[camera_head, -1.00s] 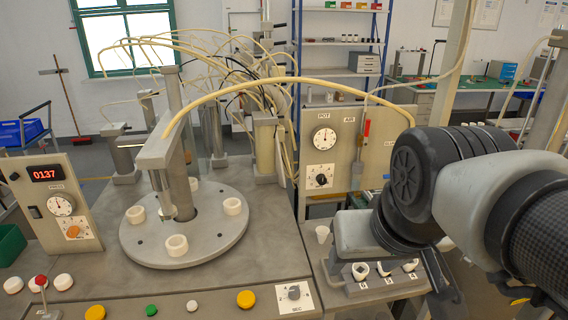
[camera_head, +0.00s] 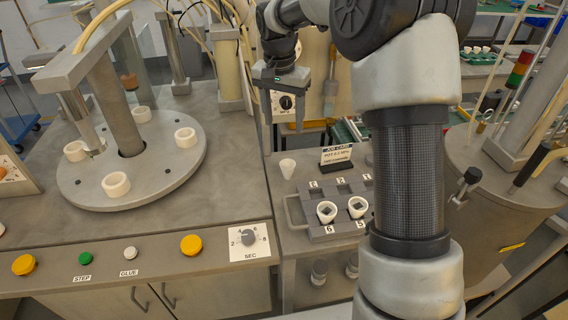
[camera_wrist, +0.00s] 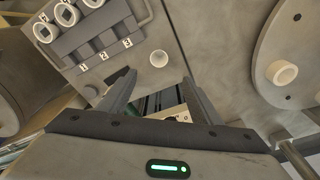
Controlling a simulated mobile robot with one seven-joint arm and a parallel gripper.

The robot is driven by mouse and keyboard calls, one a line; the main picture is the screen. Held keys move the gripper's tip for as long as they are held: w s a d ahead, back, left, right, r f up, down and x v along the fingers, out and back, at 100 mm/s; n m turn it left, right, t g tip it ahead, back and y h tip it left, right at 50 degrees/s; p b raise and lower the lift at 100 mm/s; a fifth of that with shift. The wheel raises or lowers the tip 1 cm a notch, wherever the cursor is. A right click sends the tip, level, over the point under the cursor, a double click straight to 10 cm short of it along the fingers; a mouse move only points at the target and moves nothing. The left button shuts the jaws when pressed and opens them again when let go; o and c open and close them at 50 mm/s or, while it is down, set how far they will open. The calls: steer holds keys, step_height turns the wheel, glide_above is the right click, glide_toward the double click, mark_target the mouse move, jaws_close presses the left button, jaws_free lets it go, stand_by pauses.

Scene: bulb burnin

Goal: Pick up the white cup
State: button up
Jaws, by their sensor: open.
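A small white cup (camera_head: 288,168) stands alone on the side table, left of the card and behind the grey tray. It also shows in the wrist view (camera_wrist: 159,58), just beyond the fingertips and roughly between their lines. My gripper (camera_head: 284,124) is open and empty. In the head view it hangs above and behind the cup, fingers pointing down, apart from it. In the wrist view its two fingers (camera_wrist: 160,78) are spread wide with nothing between them.
A grey numbered tray (camera_head: 335,232) beside the cup holds white cups with dark insides. A job card (camera_head: 336,158) stands to the cup's right. A turntable (camera_head: 150,170) with several white rings is at left. A big drum (camera_head: 500,180) stands at right.

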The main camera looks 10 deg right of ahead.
glide_toward(287, 160)
steer(key=s+f, duration=0.2)
steer(key=shift+w+d+f+b, duration=0.1)
steer(key=shift+w+f+b, duration=0.1)
steer(key=shift+f, duration=1.3)
steer(key=shift+w+d+f+b, duration=0.1)
steer(key=shift+w+f+b, duration=0.1)
steer(key=shift+f, duration=1.25)
steer(key=c, duration=1.1)
